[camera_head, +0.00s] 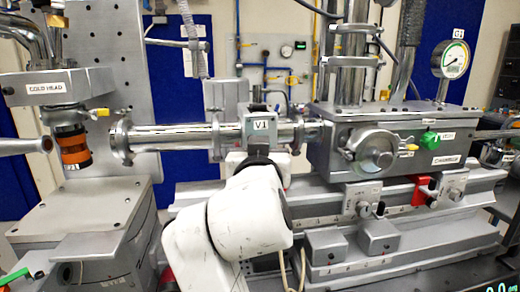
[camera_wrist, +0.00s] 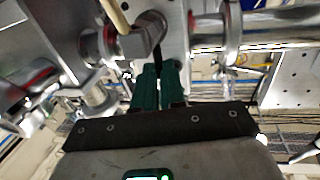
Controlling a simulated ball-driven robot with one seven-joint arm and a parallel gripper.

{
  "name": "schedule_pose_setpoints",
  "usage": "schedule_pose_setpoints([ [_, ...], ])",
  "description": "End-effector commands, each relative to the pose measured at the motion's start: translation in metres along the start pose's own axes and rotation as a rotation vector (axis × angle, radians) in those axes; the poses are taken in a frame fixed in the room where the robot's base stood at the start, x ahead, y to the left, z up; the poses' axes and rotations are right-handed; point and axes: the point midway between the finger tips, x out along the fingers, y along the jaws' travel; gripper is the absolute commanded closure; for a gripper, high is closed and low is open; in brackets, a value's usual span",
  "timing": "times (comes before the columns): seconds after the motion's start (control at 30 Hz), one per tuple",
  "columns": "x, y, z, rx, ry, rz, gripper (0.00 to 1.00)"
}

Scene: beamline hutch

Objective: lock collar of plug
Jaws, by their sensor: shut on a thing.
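My gripper (camera_wrist: 159,70) shows its dark green fingers close together in the wrist view. They are shut at a grey cylindrical metal piece (camera_wrist: 150,22), which looks like the collar of the plug; the contact itself is mostly hidden by the fingers. A cream cable (camera_wrist: 115,15) runs close beside this piece. In the head view my white arm reaches up to just below the valve box marked V1 (camera_head: 258,128); the arm hides my gripper and whatever it holds there.
A steel beam pipe (camera_head: 170,138) with flanges runs left from V1. The grey chamber (camera_head: 390,145) stands right on a rail bench. An orange and black cylinder (camera_head: 74,150) hangs under the cold head (camera_head: 50,88). A gauge (camera_head: 450,59) is at upper right. Metalwork crowds my fingers closely.

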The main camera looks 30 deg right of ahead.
Motion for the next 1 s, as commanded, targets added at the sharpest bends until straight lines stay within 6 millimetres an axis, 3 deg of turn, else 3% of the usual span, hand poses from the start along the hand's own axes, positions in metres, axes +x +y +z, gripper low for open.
schedule_pose_setpoints([
  [0.3,0.0,0.0,0.001,-0.002,-0.003,0.001,0.64],
  [0.6,-0.004,0.0,0.001,-0.001,0.0,-0.001,0.64],
  [0.77,-0.025,-0.001,0.001,0.0,0.001,-0.003,0.64],
  [1.0,-0.071,-0.001,0.002,-0.001,0.0,-0.003,0.64],
])
